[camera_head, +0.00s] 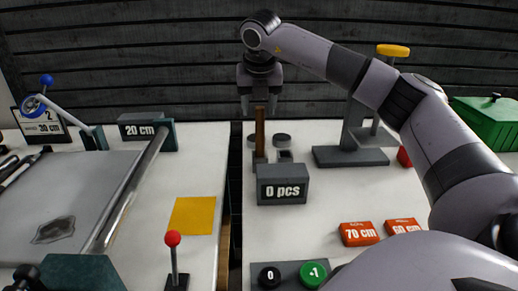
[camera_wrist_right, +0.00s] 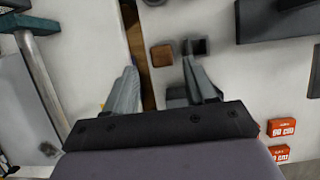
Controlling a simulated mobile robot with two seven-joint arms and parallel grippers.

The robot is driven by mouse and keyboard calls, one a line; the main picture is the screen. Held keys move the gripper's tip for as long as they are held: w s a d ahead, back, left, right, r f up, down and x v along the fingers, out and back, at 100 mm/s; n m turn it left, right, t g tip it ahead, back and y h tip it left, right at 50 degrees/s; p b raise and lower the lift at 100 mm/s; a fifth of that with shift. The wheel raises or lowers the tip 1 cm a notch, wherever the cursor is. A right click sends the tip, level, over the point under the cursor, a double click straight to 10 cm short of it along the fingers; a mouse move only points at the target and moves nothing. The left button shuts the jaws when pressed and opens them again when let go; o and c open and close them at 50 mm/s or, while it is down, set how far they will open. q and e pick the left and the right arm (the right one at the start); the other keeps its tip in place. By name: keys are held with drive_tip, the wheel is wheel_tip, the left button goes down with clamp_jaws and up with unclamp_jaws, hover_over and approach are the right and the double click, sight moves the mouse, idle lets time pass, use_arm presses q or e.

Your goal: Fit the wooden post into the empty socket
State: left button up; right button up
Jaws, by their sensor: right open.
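The wooden post (camera_head: 260,132) stands upright on the right-hand table, its foot partly hidden by the counter box. In the right wrist view its square brown top (camera_wrist_right: 162,55) shows just beyond and between the fingertips. A dark square socket (camera_wrist_right: 197,47) lies to the right of the post; in the head view it appears as a small grey block with a dark opening (camera_head: 284,156). My right gripper (camera_head: 260,106) is open and points down over the post's top; its fingers also show apart in the wrist view (camera_wrist_right: 160,72). My left gripper is not in view.
A grey "0 pcs" box (camera_head: 283,185) stands in front of the post. A grey stand (camera_head: 350,156) with a yellow top is to the right. Orange "70 cm" (camera_head: 359,234) and "60 cm" (camera_head: 404,230) blocks lie nearer. A dark gap (camera_head: 236,165) separates the tables.

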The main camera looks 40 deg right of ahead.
sight(260, 124)
drive_tip(key=x, duration=0.7)
drive_tip(key=shift+s+d, duration=0.15)
drive_tip(key=shift+s, duration=0.1)
drive_tip(key=shift+c, duration=0.3)
clamp_jaws()
